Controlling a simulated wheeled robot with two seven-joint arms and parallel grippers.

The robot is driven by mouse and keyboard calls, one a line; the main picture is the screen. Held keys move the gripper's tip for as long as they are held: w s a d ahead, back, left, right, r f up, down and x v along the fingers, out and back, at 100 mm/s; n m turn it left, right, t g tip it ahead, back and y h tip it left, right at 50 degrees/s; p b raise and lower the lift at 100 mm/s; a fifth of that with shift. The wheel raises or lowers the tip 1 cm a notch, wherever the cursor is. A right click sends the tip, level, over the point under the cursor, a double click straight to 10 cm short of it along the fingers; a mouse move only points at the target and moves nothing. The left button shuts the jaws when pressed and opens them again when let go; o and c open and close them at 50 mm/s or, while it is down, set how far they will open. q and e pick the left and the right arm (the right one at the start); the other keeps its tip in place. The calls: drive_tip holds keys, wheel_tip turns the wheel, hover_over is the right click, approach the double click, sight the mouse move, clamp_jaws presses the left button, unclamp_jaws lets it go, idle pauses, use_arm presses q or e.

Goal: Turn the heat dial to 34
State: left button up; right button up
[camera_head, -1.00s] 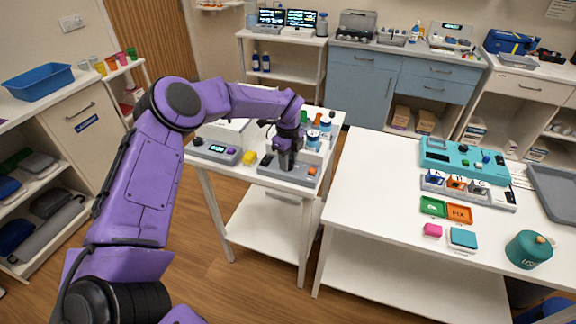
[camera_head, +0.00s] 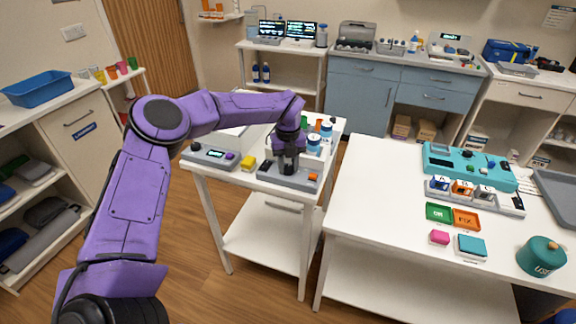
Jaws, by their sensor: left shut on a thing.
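My left gripper (camera_head: 288,167) points straight down over a low grey unit (camera_head: 304,181) on the small white table. It is shut on a small part at the top of that unit, most likely the heat dial, which the fingers hide. I cannot read any dial number or mark from here. The grey unit has a black patch on its left and an orange button (camera_head: 313,177) on its right. My right gripper is not in view.
The white table (camera_head: 375,215) at right has a broad clear area.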

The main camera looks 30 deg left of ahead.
sight(288, 168)
use_arm(q)
drive_tip(key=shift+f, duration=0.1)
idle(0.4)
drive_tip(key=o, duration=0.8)
wheel_tip(288, 168, up, 11)
drive_tip(key=shift+f+b, duration=0.2)
drive_tip(key=shift+b, duration=0.9)
